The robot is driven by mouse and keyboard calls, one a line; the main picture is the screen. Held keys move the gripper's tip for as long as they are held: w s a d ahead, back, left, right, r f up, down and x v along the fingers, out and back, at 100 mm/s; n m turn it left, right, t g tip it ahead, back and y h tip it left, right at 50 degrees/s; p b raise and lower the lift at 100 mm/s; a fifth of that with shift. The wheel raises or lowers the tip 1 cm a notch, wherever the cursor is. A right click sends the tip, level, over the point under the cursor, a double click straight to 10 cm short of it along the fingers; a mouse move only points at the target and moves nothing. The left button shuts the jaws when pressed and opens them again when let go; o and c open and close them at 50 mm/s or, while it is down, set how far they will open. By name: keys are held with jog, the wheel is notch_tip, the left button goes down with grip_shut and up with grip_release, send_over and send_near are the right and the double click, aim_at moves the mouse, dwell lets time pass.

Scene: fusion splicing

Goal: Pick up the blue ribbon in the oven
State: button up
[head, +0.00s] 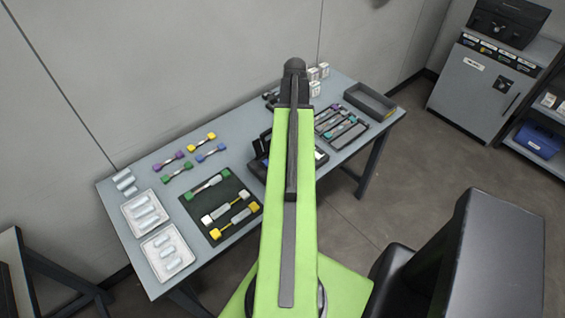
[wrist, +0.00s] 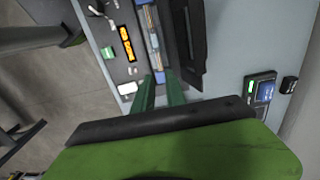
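The dark splicer (head: 259,160) stands mid-table, largely hidden behind my green arm. In the wrist view the splicer (wrist: 118,65) shows an orange lit display and a long slot with bluish and brown strips (wrist: 155,45) beside a raised dark lid (wrist: 190,35). I cannot tell for sure whether these strips are the blue ribbon in the oven. A separate blue-ended ribbon (head: 211,153) lies on the table left of the splicer.
Purple, green and yellow ribbons lie near the blue-ended one. A black mat (head: 229,201) holds several ribbons. White trays (head: 131,204) stand at the left end. A dark tray (head: 357,137) with ribbons and an empty-looking grey bin (head: 370,99) are at the right.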

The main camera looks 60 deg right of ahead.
notch_tip(320, 180, down, 9)
jog(key=b, duration=0.7)
jog(key=shift+w, duration=0.1)
jog(key=shift+r, duration=0.15)
jog(key=shift+c, duration=0.5)
grip_shut()
